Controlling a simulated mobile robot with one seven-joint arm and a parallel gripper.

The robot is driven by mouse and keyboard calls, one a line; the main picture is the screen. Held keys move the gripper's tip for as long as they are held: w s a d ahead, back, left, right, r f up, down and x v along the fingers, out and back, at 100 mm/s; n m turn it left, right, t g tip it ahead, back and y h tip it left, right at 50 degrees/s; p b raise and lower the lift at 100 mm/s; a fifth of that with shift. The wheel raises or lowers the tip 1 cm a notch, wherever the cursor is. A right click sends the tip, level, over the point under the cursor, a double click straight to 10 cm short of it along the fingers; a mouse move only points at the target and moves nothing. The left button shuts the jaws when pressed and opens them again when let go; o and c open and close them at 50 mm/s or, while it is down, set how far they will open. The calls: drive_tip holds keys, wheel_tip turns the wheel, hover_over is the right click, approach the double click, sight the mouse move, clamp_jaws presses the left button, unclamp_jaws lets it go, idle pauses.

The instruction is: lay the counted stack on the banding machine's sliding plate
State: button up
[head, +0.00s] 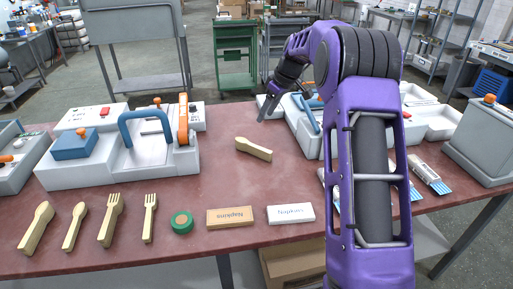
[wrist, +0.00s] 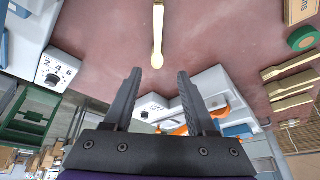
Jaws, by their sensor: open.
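A short stack of pale wooden spoons (head: 253,149) lies alone on the middle of the red-brown table; its handle end shows in the wrist view (wrist: 158,48). My gripper (head: 264,108) is open and empty above the table, beyond the stack. In the wrist view its two fingers (wrist: 158,72) stand apart, with the stack ahead of their tips. A grey-white machine (head: 60,172) at left has a blue arch (head: 146,116) over a pale plate (head: 146,152) and an orange lever (head: 183,118). I cannot tell whether this plate slides.
Another machine (head: 283,112) stands at right, partly behind my arm; a numbered dial (wrist: 52,78) shows in the wrist view. Along the front edge lie wooden spoons (head: 37,227) and forks (head: 110,220), a green roll (head: 181,222) and labelled napkins (head: 230,217). Table around the stack is clear.

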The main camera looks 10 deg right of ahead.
drive_tip(key=b, duration=0.1)
approach(252, 144)
drive_tip(key=shift+n, duration=0.3)
drive_tip(key=x, duration=0.5)
drive_tip(key=shift+w+a, duration=0.2)
drive_tip(key=shift+a, duration=0.05)
drive_tip(key=shift+b+x, duration=0.3)
drive_tip(key=shift+x, duration=2.45)
drive_tip(key=shift+d, duration=0.2)
clamp_jaws()
